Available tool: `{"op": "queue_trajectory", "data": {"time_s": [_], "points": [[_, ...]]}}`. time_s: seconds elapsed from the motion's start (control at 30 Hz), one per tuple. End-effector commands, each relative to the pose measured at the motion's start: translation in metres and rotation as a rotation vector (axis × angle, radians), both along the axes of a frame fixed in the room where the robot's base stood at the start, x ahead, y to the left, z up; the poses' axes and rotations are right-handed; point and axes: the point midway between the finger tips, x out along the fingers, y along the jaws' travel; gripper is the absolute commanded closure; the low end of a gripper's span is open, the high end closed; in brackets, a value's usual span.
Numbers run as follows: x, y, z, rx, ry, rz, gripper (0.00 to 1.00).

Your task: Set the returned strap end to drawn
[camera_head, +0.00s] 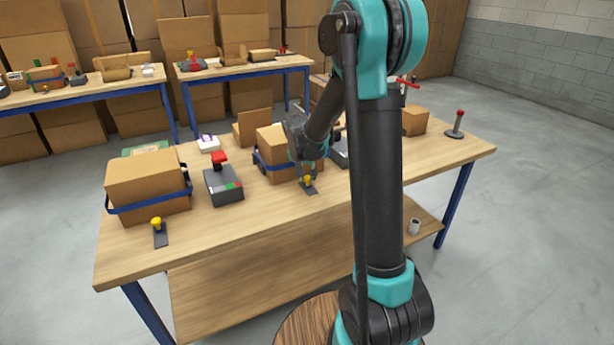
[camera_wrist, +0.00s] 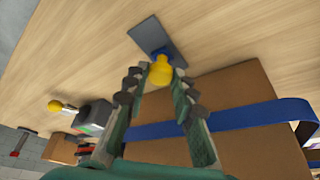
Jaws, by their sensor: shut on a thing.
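My gripper (camera_head: 307,172) is low over the table, shut on a yellow knob (camera_wrist: 160,72) on a blue strap end. The knob (camera_head: 307,181) sits at a dark plate (camera_head: 309,189) lying on the table. A blue strap (camera_wrist: 235,119) runs across a cardboard box (camera_wrist: 235,92) beside my fingers; this box (camera_head: 274,140) stands behind the plate, partly hidden by my arm. At the left, another cardboard box (camera_head: 148,179) has a blue strap (camera_head: 150,203) around it, with a second yellow knob (camera_head: 156,222) on its own dark plate in front.
A grey device with a red handle (camera_head: 222,182) stands between the two boxes. A small box (camera_head: 414,120) and a red-topped post (camera_head: 456,125) stand at the right. The table's front right is clear. A cup (camera_head: 414,226) is on the lower shelf. Two tables stand behind.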

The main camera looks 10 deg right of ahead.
Motion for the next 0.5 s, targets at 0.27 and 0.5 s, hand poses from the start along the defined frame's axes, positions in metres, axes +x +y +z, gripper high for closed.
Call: {"op": "queue_trajectory", "data": {"time_s": [0.27, 0.5], "points": [[0.0, 0.0, 0.0, 0.0, 0.0, 0.0, 1.0], [-0.017, -0.006, 0.001, 0.0, 0.0, 0.0, 1.0]]}}
